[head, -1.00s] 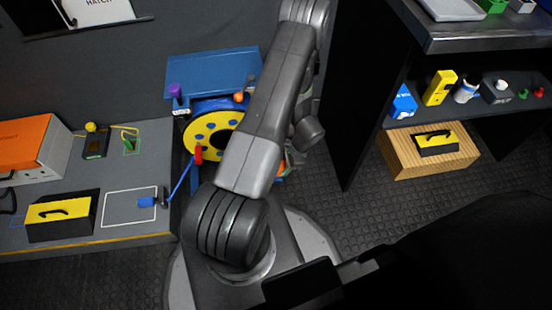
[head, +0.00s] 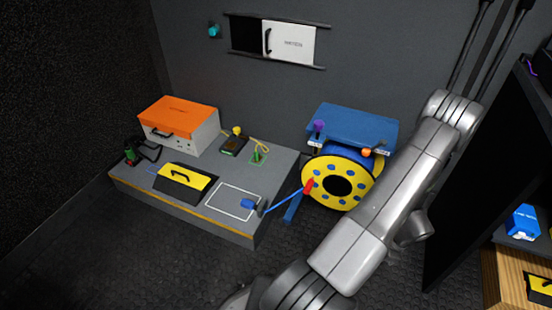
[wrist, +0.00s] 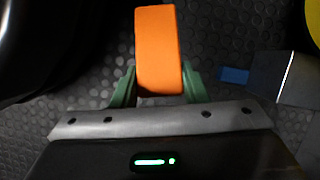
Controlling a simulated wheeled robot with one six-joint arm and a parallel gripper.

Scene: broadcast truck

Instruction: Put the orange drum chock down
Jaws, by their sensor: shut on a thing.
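The orange drum chock (wrist: 158,42) is held between the green fingers of my gripper (wrist: 159,86) in the wrist view. The gripper is shut on it, with dark studded floor showing behind. I cannot tell its height above the floor. In the head view my arm hides both the gripper and the chock. The cable drum (head: 311,188), with a yellow holed flange and blue core, stands in a blue frame (head: 352,121) to the left of my arm. A yellow edge shows at the upper right of the wrist view.
A low grey platform (head: 215,228) left of the drum carries an orange-topped case (head: 180,118), a yellow-and-black box (head: 186,177) and a white outlined square. A dark shelf unit stands right.

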